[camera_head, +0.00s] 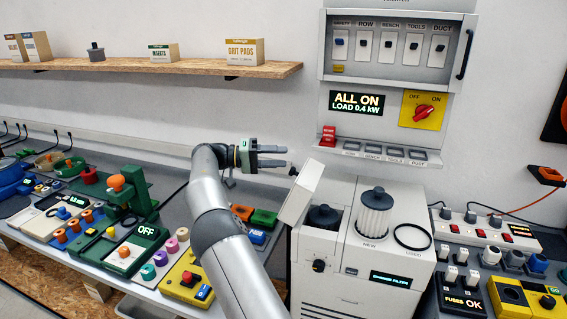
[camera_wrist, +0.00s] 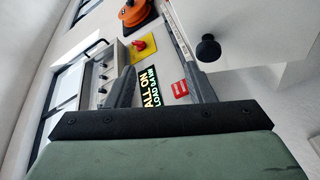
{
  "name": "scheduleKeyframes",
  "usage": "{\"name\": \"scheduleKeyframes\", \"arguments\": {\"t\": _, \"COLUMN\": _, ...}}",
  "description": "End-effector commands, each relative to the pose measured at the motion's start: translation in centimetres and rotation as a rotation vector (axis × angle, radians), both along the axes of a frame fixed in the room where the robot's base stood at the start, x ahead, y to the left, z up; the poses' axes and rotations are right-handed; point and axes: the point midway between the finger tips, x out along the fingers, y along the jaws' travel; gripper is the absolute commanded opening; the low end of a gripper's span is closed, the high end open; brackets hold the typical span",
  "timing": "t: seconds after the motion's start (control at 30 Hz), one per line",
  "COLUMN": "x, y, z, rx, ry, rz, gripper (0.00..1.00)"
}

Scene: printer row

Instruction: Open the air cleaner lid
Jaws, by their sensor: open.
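The air cleaner (camera_head: 345,262) is a white cabinet right of my arm. Its lid (camera_head: 302,194) stands tilted up at the left of the opening, and a dark filter (camera_head: 323,218) shows inside. The lid's black knob (camera_head: 293,171) is near its upper edge. In the wrist view the white lid (camera_wrist: 270,25) with its knob (camera_wrist: 208,48) fills the upper right. My gripper (camera_head: 286,156) is open and empty, just above and left of the lid's upper edge. In the wrist view its fingers (camera_wrist: 158,78) are spread, with the knob outside them; I cannot tell whether one touches the lid.
A white filter (camera_head: 375,213) and a black ring (camera_head: 413,237) sit on the cabinet top. A switch panel (camera_head: 390,48) hangs on the wall above, with a red-knobbed yellow switch (camera_head: 423,111). The left bench is crowded; a shelf (camera_head: 150,68) runs above it.

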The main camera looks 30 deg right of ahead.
Motion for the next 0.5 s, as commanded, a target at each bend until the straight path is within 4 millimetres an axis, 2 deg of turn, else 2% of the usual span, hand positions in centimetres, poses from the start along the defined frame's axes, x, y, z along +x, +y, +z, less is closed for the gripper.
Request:
{"name": "scheduleKeyframes", "arguments": {"t": 0.13, "x": -2.3, "y": 0.7, "z": 2.4, "rx": 0.004, "ry": -0.003, "rz": 0.000, "gripper": 0.48}}
{"name": "scheduleKeyframes", "arguments": {"t": 0.5, "x": -9.0, "y": 2.6, "z": 5.3, "rx": 0.005, "ry": 0.000, "rz": 0.001, "gripper": 0.48}}
